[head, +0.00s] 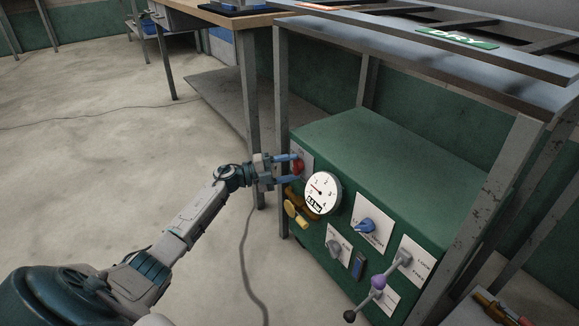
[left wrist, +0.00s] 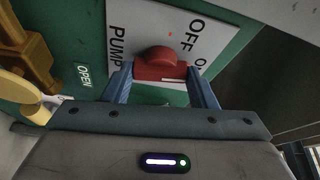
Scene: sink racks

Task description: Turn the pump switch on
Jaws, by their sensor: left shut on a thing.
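The pump switch is a red knob (head: 298,166) on a white plate at the upper left of the green panel. In the left wrist view the red knob (left wrist: 160,62) sits between my two blue fingers, on a plate (left wrist: 128,18) marked PUMP and OFF, with a partly hidden label beside OFF. My left gripper (head: 292,169) reaches the panel from the left and is shut on the red knob. It also shows in the left wrist view (left wrist: 162,88). I cannot clearly tell which mark the knob points to. My right gripper is not in view.
A round gauge (head: 322,193) is just right of the switch, with a yellow handle (head: 296,214) below it. A blue knob (head: 367,226), a grey knob (head: 334,248) and a purple-and-black lever (head: 378,283) are farther right. A metal frame post (head: 282,130) stands close beside my gripper.

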